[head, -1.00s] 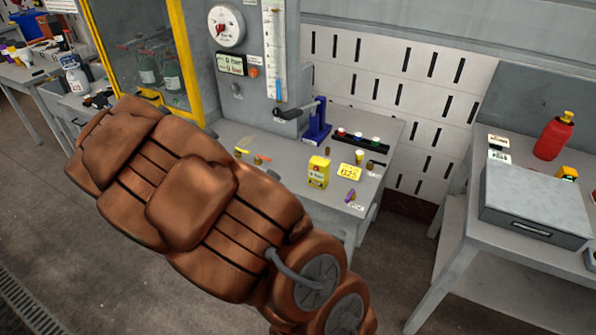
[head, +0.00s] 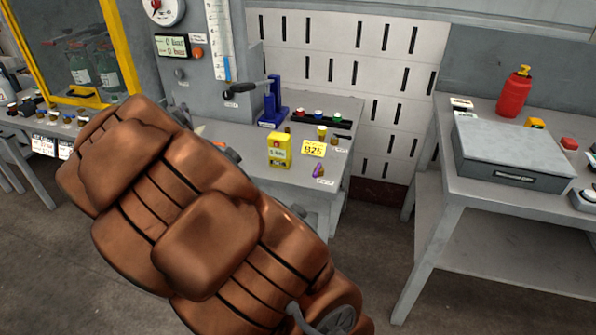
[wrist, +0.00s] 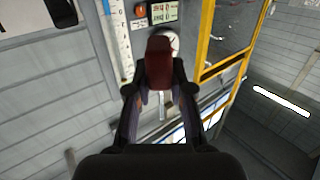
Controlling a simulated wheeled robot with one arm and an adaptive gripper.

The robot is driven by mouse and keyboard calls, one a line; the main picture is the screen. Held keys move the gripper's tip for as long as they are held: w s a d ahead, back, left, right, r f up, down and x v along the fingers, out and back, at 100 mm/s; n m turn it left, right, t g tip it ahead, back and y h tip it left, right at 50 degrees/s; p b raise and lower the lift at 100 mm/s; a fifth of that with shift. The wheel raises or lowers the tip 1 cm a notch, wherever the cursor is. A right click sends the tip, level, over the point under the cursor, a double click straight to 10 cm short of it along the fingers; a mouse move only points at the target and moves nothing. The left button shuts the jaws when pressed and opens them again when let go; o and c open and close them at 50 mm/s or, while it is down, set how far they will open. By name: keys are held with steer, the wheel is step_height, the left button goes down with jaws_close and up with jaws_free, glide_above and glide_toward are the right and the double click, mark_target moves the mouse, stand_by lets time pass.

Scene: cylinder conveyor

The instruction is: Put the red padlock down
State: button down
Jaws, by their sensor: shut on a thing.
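The red padlock (wrist: 159,66) is in the wrist view, between the fingertips of my gripper (wrist: 160,92). My gripper is shut on it and holds it up, clear of any surface that shows in that view. The padlock's dark red body faces the camera. In the head view my brown arm covers the left middle, and neither the gripper nor the padlock can be made out there.
A grey table (head: 225,133) holds a yellow box (head: 279,150), a yellow B25 card (head: 313,149) and a blue press (head: 273,105). At right, another table (head: 448,130) bears a grey case (head: 515,150) and a red bottle (head: 514,92). A yellow-framed cabinet (head: 125,45) stands at left.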

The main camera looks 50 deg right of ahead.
steer(key=s+d+f+m+g+h+b, duration=0.3)
steer(key=s+d+f+m+g+b, duration=0.1)
steer(key=s+d+f+b, duration=0.5)
steer(key=s+d+f+m+g+h+b, duration=0.35)
steer(key=s+d+f+b, duration=0.25)
steer(key=s+f+b, duration=0.45)
steer(key=p, duration=0.5)
glide_above(302, 168)
steer(key=a, duration=0.2)
steer(key=shift+s+f+g, duration=0.15)
steer(key=shift+f+g, duration=0.1)
steer(key=shift+f, duration=0.25)
steer(key=shift+s+f+g, duration=0.15)
steer(key=shift+f+g, duration=0.05)
steer(key=shift+f, duration=0.25)
steer(key=shift+x, duration=1.05)
steer(key=shift+f+b, duration=0.35)
steer(key=shift+f, duration=1.3)
steer(key=shift+f, duration=0.15)
steer(key=c, duration=1.3)
jaws_free()
